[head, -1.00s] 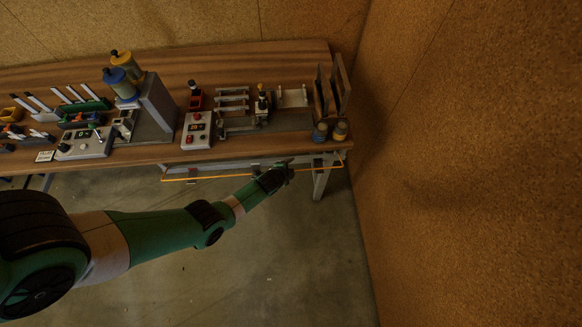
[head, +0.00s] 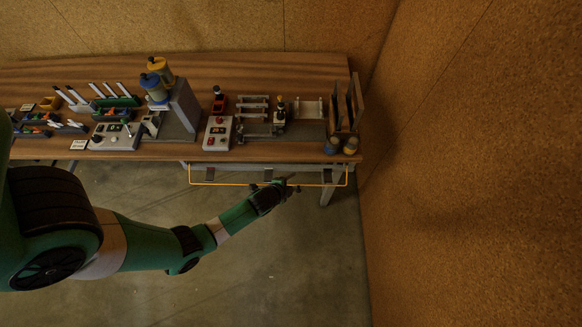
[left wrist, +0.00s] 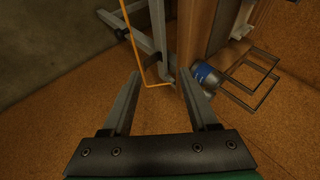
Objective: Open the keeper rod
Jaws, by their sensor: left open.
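A thin orange rod (head: 230,184), which I take to be the keeper rod, runs along the bench front below the top, with its ends bent up toward the bench. My left gripper (head: 290,187) is open, at the rod's right half and just in front of it. In the left wrist view the orange rod (left wrist: 141,62) comes down and bends right at a corner, beyond the tips of my open left gripper (left wrist: 160,82). Nothing shows held between the fingers. I cannot tell whether a finger touches the rod. My right gripper is not in view.
The wooden bench (head: 310,68) carries a control box (head: 217,134), a fixture, upright panels (head: 355,105) and two small jars at its right end. A cork wall (head: 450,150) stands close on the right. The floor (head: 290,260) in front is clear.

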